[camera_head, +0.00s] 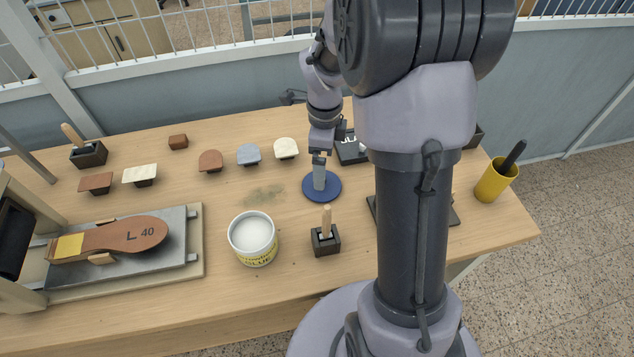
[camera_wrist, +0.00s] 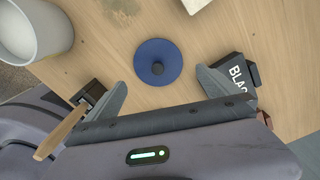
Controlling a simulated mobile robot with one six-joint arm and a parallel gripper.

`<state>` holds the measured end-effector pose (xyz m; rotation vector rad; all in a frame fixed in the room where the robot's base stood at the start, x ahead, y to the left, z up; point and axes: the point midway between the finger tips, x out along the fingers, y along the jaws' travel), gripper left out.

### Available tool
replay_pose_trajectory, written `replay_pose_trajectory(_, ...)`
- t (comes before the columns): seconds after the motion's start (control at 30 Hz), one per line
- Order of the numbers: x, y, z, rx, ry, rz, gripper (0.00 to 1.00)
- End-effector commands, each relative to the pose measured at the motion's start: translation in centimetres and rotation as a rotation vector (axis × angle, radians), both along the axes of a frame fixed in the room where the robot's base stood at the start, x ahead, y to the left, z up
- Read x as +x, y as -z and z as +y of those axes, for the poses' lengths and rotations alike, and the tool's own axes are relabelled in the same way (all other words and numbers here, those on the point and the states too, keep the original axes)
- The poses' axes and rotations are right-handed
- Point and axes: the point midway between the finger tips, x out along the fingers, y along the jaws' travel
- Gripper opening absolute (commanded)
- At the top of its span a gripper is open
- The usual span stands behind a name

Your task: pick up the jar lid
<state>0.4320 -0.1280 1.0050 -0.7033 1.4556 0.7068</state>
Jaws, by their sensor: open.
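The jar lid is a round blue disc (camera_head: 332,192) lying flat on the wooden table, right of the glue jar. In the wrist view the lid (camera_wrist: 150,50) shows whole, with a small dark knob at its centre. My gripper (camera_head: 319,182) is over the lid in the head view and hides part of it. In the wrist view my gripper (camera_wrist: 162,82) is open and empty, its fingers spread wider than the lid. The lid lies just ahead of the line between the fingertips. I cannot tell how high the fingertips are above it.
The open glue jar (camera_head: 254,242) stands left of the lid. A dark holder (camera_head: 325,240) with a wooden handle stands in front. A black box (camera_head: 350,151) is close behind on the right. Several small stamps stand behind left. A yellow cup (camera_head: 494,184) is at the right edge.

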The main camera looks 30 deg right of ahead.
Motion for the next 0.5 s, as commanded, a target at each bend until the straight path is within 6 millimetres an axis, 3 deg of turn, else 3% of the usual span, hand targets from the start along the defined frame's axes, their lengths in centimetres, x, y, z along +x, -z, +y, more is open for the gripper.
replay_pose_trajectory(0.03,0.0,1.1,0.0,0.001,0.0,0.002,1.0)
replay_pose_trajectory(0.23,0.0,2.9,0.1,0.001,-0.001,-0.001,1.0)
replay_pose_trajectory(0.4,-0.2,6.4,0.4,0.001,-0.001,0.001,1.0)
replay_pose_trajectory(0.5,-0.1,7.3,0.4,0.001,0.0,-0.001,1.0)
